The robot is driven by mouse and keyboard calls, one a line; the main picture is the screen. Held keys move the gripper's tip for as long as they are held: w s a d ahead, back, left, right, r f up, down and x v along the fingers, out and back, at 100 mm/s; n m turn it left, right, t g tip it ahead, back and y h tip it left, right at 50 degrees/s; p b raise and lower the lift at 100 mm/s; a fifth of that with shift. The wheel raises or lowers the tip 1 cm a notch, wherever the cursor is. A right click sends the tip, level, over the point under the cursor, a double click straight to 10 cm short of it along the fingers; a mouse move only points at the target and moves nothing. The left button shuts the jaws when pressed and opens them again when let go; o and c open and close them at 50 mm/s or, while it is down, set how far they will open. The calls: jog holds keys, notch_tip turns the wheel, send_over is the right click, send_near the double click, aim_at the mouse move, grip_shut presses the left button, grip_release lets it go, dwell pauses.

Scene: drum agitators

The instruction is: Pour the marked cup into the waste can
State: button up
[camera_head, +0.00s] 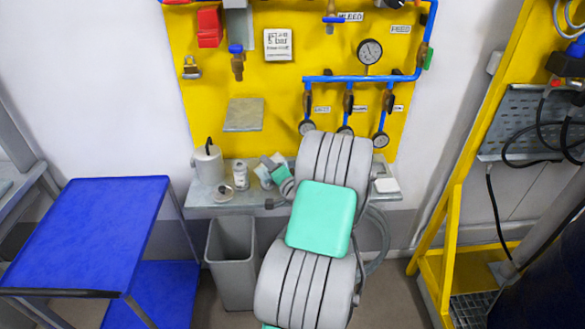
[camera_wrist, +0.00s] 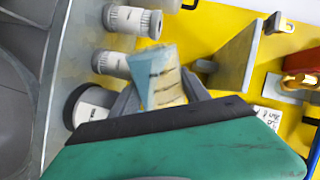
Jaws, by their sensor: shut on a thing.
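In the wrist view, my gripper (camera_wrist: 160,88) is shut on a pale, translucent cup with dark bands (camera_wrist: 166,74), which sits between the two grey fingers. The cup's contents cannot be made out. In the head view, my gripper (camera_head: 268,172) is small and partly hidden by my own arm, over the grey shelf. The grey waste can (camera_head: 231,275) stands on the floor below the shelf, open at the top, left of my arm. It is below and to the left of my gripper. I cannot tell whether the cup touches the shelf.
A white canister (camera_head: 208,166) and a small white jar (camera_head: 240,176) stand on the shelf (camera_head: 205,198) left of my gripper. A yellow board (camera_head: 270,85) with gauges and blue pipes rises behind. A blue table (camera_head: 85,235) is at left, a yellow frame (camera_head: 452,235) at right.

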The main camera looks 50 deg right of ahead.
aim_at(276, 160)
jog(key=shift+f+m+p, duration=0.1)
jog(key=shift+m+p, duration=0.2)
jog(key=shift+p, duration=0.05)
dwell(0.4)
jog(key=shift+s+d+r+m+y+p, duration=0.15)
jog(key=shift+d+r+m+p, duration=0.2)
jog(key=shift+r+p, duration=0.2)
jog(key=shift+s+d+r+m+y+p, duration=0.15)
jog(key=shift+d+r+m+p, duration=0.25)
jog(key=shift+r, duration=0.25)
dwell(0.6)
jog(key=shift+d+r+m+y+p, duration=0.15)
jog(key=shift+r+m+y+p, duration=0.2)
jog(key=shift+m+p, duration=0.25)
dwell(0.9)
jog(key=shift+d+f+m, duration=0.1)
jog(key=shift+f+m, duration=0.05)
jog(key=shift+m, duration=0.1)
